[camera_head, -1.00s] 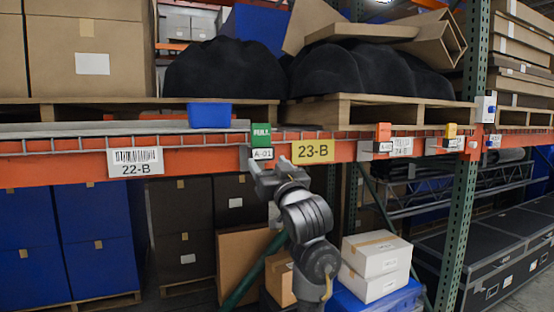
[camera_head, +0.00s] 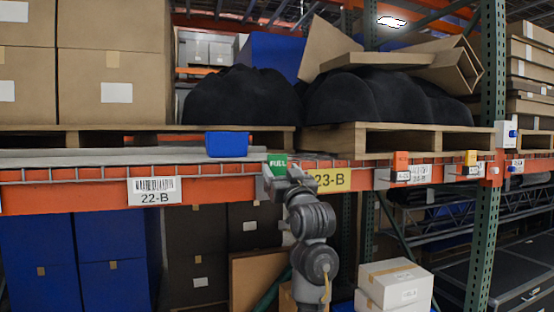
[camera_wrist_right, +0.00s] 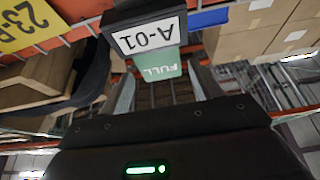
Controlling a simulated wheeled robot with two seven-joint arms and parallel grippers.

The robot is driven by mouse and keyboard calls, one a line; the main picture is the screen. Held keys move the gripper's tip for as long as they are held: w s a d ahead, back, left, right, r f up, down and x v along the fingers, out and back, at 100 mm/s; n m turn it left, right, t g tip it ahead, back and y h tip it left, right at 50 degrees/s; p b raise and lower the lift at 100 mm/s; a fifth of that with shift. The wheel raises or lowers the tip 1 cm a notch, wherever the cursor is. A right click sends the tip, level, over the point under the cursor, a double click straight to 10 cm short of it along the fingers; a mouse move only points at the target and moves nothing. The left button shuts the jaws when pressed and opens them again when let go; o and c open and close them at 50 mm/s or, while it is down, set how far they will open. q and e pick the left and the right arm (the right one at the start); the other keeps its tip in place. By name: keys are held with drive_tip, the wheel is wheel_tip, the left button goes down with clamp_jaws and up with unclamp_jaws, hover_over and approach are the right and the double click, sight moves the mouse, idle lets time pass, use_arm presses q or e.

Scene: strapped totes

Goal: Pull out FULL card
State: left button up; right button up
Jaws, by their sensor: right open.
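The green FULL card (camera_head: 277,163) stands up at the orange shelf beam, in the middle of the head view. In the right wrist view the card (camera_wrist_right: 158,66) sticks out of a holder labelled A-01 (camera_wrist_right: 148,36) and appears upside down. My right gripper (camera_head: 277,178) is right at the card in the head view and covers the holder there. In the wrist view the right gripper's (camera_wrist_right: 160,92) fingers are apart, one on each side of the card's free end. Whether either finger touches the card I cannot tell. My left gripper is out of view.
An orange card (camera_head: 401,163) and a yellow card (camera_head: 470,158) stand in holders further right on the beam. A blue bin (camera_head: 227,144) sits on the shelf just left of the FULL card. Label plates 22-B (camera_head: 155,190) and 23-B (camera_head: 331,181) hang on the beam.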

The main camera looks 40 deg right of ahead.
sight(278, 163)
drive_tip(key=shift+p+x, duration=0.9)
drive_tip(key=shift+x, duration=1.35)
drive_tip(key=c, duration=0.9)
drive_tip(key=shift+r, duration=0.2)
drive_tip(key=shift+r+p, duration=1.95)
drive_tip(key=shift+r, duration=0.35)
